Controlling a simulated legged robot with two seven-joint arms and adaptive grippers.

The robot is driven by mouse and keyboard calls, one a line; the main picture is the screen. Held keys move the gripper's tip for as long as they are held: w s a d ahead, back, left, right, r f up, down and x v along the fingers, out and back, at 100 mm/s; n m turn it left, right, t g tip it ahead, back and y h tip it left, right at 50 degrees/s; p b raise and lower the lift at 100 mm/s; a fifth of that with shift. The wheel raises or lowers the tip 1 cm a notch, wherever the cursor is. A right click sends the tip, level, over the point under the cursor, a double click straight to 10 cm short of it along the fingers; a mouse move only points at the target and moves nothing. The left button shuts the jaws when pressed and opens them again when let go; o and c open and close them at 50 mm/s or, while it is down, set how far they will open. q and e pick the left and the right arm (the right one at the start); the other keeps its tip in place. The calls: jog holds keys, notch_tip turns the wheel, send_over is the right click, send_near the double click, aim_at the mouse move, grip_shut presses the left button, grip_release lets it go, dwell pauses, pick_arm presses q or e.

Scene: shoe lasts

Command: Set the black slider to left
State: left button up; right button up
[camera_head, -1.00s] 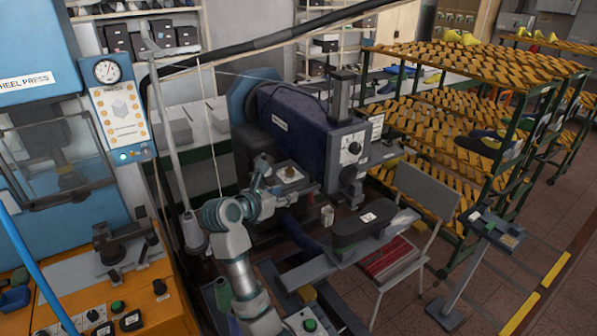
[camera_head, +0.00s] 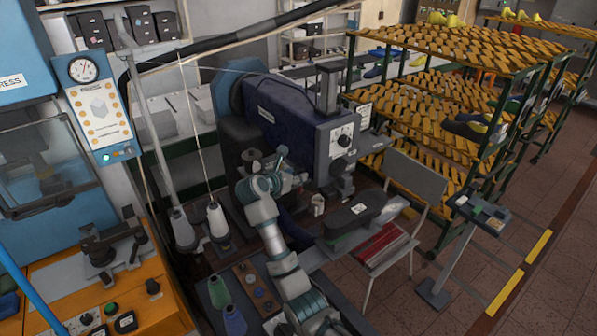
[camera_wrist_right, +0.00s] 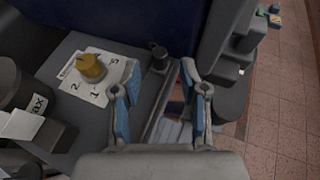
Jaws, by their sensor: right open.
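A short black knob (camera_wrist_right: 158,57), which looks like the black slider, stands on the grey machine top in the right wrist view, beyond my fingertips and slightly left of the gap between them. My right gripper (camera_wrist_right: 160,82) is open and empty, its blue-padded fingers spread apart. In the head view my right gripper (camera_head: 286,177) is over the small work surface in front of the dark blue machine (camera_head: 290,113). The slider cannot be made out there. My left gripper is not in view.
A brass-coloured knob (camera_wrist_right: 91,67) sits on a numbered white label left of the fingers. A dark cylinder (camera_wrist_right: 22,84) stands at the far left. A chair (camera_head: 415,180) and shoe racks (camera_head: 440,45) stand to the right.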

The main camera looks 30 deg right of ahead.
jog(key=shift+x, duration=0.9)
jog(key=shift+w, duration=0.15)
grip_shut()
